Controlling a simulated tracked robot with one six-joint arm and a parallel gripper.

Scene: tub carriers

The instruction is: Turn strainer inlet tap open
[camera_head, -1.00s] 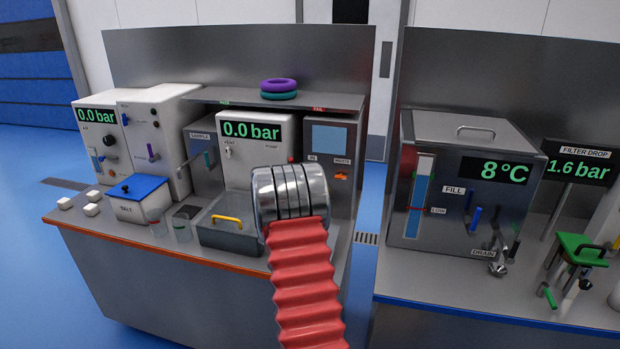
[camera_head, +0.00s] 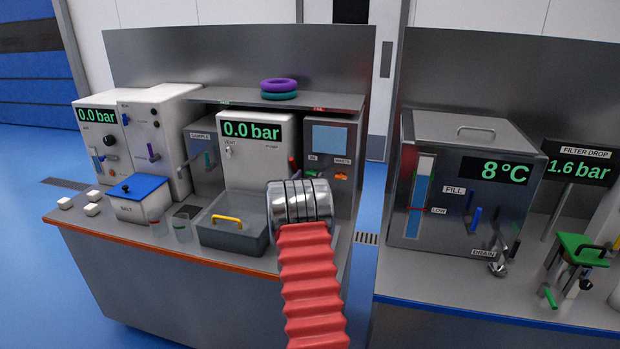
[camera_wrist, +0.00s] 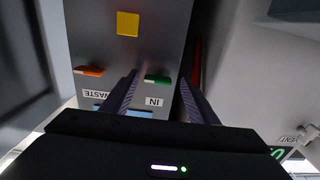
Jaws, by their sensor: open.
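In the wrist view my gripper (camera_wrist: 159,78) is open, its two dark fingers on either side of a small green handle (camera_wrist: 157,79) beside the label IN. I cannot tell whether they touch it. An orange handle (camera_wrist: 90,71) sits left of it by the label WASTE. No label reads strainer. A green-topped unit (camera_head: 583,248) stands on the right bench below a FILTER DROP sign (camera_head: 585,152), with a green handle (camera_head: 550,297) low at its front.
A grey bin (camera_head: 222,236) with a yellow handle stands left of my arm. A white pump box (camera_head: 257,176) reads 0.0 bar. A metal tank (camera_head: 440,215) with FILL and DRAIN levers stands on the right bench. A gap with bare floor separates the benches.

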